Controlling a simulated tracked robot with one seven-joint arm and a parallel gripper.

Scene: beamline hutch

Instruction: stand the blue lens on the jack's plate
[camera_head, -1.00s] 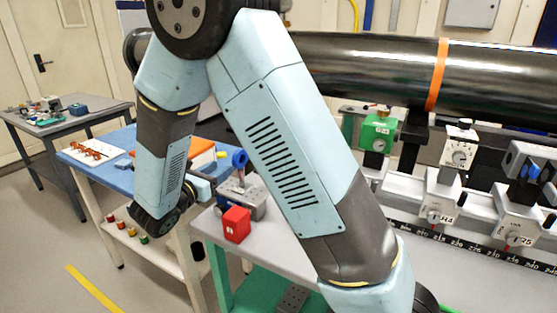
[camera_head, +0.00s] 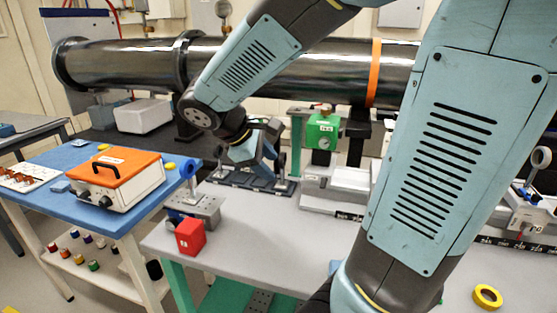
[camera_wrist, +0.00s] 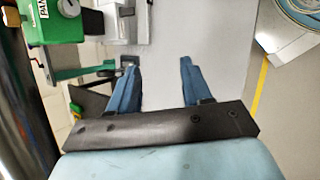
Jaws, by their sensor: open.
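The blue lens (camera_head: 188,168) is a blue ring on a short post in the head view. It appears upright on the plate of the jack (camera_head: 205,205), a small grey metal stand near the left end of the grey bench. The foot of its post is too small to see clearly. My gripper (camera_head: 268,160) is behind and to the right of the lens, apart from it, over a dark slotted rack. In the wrist view my gripper (camera_wrist: 159,63) has its two blue fingers spread, with only grey surface between them. The lens is not seen in the wrist view.
A red block (camera_head: 190,236) sits in front of the jack. A green box (camera_head: 322,131) stands right of my gripper, near the dark beam pipe (camera_head: 120,65). An orange-lidded case (camera_head: 118,178) is on the blue table. A yellow tape roll (camera_head: 487,296) lies at the right.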

